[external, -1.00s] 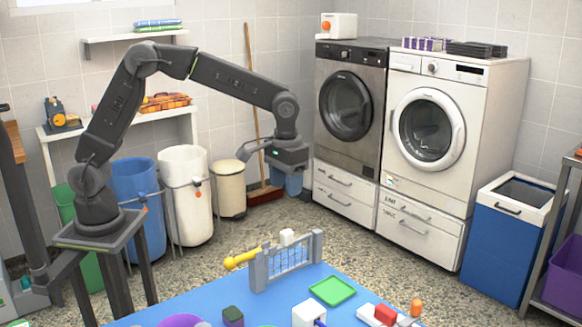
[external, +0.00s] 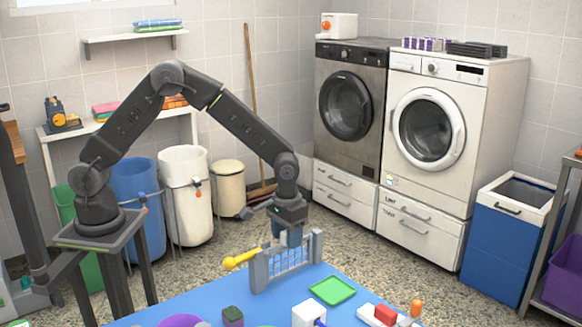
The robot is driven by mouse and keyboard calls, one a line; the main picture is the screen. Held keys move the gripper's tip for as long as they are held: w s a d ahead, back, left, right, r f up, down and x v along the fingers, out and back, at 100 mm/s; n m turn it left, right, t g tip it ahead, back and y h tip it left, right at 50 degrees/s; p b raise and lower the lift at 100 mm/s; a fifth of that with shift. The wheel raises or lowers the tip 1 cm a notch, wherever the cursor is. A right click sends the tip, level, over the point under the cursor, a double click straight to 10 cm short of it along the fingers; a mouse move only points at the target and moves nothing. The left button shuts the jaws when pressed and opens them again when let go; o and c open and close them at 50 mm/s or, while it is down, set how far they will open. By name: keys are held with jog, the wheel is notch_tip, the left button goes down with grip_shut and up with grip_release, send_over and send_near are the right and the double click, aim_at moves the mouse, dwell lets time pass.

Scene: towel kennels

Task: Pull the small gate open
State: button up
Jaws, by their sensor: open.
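The small grey gate (external: 290,258), a lattice panel between two posts, stands upright near the back edge of the blue table. Whether its panel is shut or ajar is not clear from here. My gripper (external: 288,236) points down just above and behind the gate's top edge. I cannot tell whether a finger touches the gate or the block.
A yellow bone-shaped item (external: 242,259) lies left of the gate. A green tray (external: 332,291) is at its front right. A white block-like piece (external: 308,313), a red block (external: 385,314) and a dark green block (external: 233,315) are nearer the front.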

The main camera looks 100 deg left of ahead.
grip_shut()
dwell(0.5)
